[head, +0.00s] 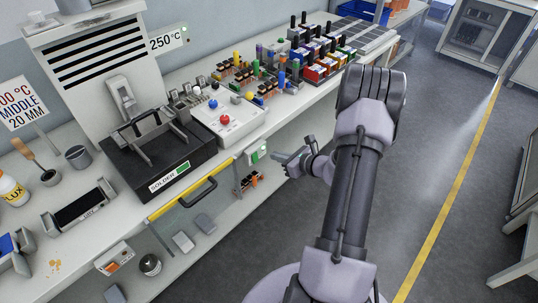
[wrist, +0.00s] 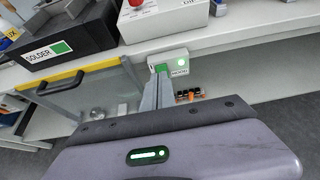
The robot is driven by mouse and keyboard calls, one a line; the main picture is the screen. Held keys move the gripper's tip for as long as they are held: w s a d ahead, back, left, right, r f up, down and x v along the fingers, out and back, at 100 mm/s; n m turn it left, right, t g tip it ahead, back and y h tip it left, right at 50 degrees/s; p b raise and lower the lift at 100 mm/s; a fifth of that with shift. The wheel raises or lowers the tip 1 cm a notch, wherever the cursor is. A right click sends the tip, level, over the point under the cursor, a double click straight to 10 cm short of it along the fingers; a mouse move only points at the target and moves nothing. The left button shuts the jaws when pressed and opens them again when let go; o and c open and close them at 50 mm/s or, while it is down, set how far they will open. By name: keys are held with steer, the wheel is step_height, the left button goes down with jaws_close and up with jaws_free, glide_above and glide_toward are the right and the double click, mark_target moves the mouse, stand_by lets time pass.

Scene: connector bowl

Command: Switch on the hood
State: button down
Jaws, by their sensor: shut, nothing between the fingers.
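The hood switch is a small white box labelled HOOD (wrist: 178,72) under the bench edge, with a green patch on its left and a bright green lamp on its right. It also shows in the head view (head: 259,153). The hood (head: 95,50) is the white slatted unit behind the bench at upper left. My gripper (head: 277,158) is shut and empty, its fingertips just in front of the box. In the wrist view the fingers (wrist: 157,80) overlap the lower left of the box, beside the green patch. I cannot tell whether they touch it.
The black solder pot (head: 158,150) and a white control box with a red button (head: 225,119) stand on the bench above. A lower shelf holds small items.

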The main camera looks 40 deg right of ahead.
steer(key=s+r, duration=0.3)
steer(key=shift+d+p, duration=0.1)
steer(key=shift+p, duration=0.25)
steer(key=a+r+n+g+y, duration=0.3)
steer(key=a+r+n, duration=0.55)
steer(key=a, duration=0.55)
steer(key=a+r+n+g+y, duration=0.3)
steer(key=a+r+n, duration=0.6)
steer(key=a, duration=0.5)
steer(key=s+a+r+n+h, duration=0.2)
steer(key=s+a+r+n, duration=0.2)
steer(key=s+n, duration=0.2)
steer(key=s+a+r+n+h, duration=0.3)
steer(key=s+n, duration=0.4)
steer(key=s, duration=0.3)
steer(key=shift+s+a+r+g, duration=0.4)
steer(key=shift+a+r, duration=0.2)
steer(key=shift+a, duration=0.05)
